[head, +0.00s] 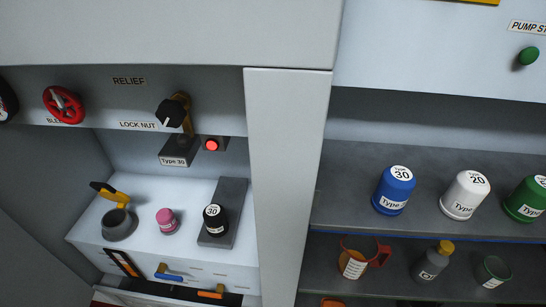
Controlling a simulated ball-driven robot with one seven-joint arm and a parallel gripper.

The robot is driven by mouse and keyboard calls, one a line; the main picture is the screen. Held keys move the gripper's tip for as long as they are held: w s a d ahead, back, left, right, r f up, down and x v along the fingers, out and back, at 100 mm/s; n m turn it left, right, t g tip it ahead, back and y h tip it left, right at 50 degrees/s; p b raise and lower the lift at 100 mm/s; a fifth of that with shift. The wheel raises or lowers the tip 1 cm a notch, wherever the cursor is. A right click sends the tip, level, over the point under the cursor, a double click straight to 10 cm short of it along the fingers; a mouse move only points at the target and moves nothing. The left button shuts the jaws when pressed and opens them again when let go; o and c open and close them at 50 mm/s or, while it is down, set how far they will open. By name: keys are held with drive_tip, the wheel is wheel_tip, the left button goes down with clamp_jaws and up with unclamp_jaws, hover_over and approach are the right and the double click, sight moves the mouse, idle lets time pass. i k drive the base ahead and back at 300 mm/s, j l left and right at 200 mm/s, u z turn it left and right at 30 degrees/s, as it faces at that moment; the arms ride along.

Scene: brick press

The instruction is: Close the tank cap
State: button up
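A dark grey round filler neck (119,224) stands at the left of the white ledge. A yellow and black part (108,192) rises at its back left and looks like a raised cap with a handle; the label does not say so. The neck's top looks uncovered. A black round piece marked 30 (214,218) sits on a grey plate at the right of the ledge. A pink bottle or cap (166,220) stands between them. My gripper is not in view.
The white ledge (190,258) sits in a recess, with a grey pillar (285,180) at its right. Above hang a red handwheel (63,104), a lock nut knob (172,113) and a lit red button (212,145). Shelves at right hold a blue can (394,192) and several other containers.

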sight(108, 192)
drive_tip(key=u, duration=1.1)
